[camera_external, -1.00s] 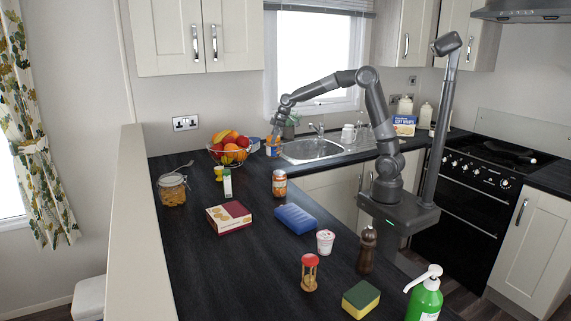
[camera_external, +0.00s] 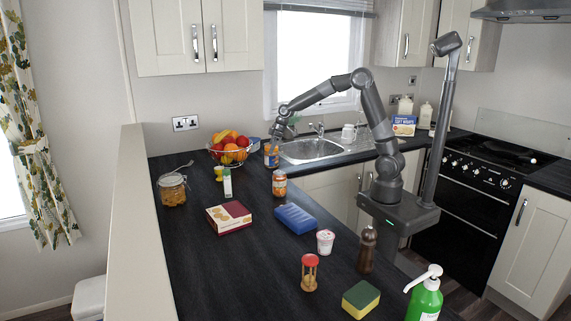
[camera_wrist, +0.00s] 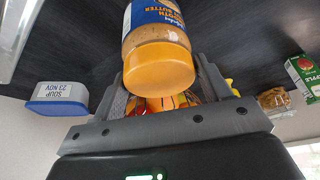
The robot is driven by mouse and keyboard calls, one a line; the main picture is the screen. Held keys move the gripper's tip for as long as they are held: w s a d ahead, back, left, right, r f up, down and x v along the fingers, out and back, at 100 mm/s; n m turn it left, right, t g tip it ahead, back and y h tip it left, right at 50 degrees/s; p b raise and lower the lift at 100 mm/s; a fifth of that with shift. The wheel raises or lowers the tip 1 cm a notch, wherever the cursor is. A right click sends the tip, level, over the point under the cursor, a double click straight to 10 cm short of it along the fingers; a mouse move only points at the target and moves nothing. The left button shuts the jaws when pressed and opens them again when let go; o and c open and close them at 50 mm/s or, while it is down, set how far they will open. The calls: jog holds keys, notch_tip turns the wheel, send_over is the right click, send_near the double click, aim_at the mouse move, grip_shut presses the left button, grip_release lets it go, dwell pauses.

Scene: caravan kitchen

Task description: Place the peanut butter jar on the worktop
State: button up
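The peanut butter jar (camera_external: 271,156) has a blue label and an orange lid. My gripper (camera_external: 275,144) is shut on it near the lid end, above the far part of the dark worktop (camera_external: 240,275), just right of the fruit bowl. In the wrist view the jar (camera_wrist: 155,35) sits between both fingers, its orange lid towards the camera. The jar looks roughly upright and very low over the worktop; I cannot tell whether its base touches.
The fruit bowl (camera_external: 229,151) stands close on the left, the sink (camera_external: 312,150) on the right. An orange-labelled jar (camera_external: 279,183) stands nearer the camera. The wrist view shows a blue-lidded soup tub (camera_wrist: 57,97) and a green carton (camera_wrist: 303,72). Bare worktop lies in the foreground.

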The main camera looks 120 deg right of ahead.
jog(key=o, duration=0.3)
jog(key=shift+o, duration=0.2)
jog(key=v, duration=1.2)
jog(key=shift+s+r, duration=0.1)
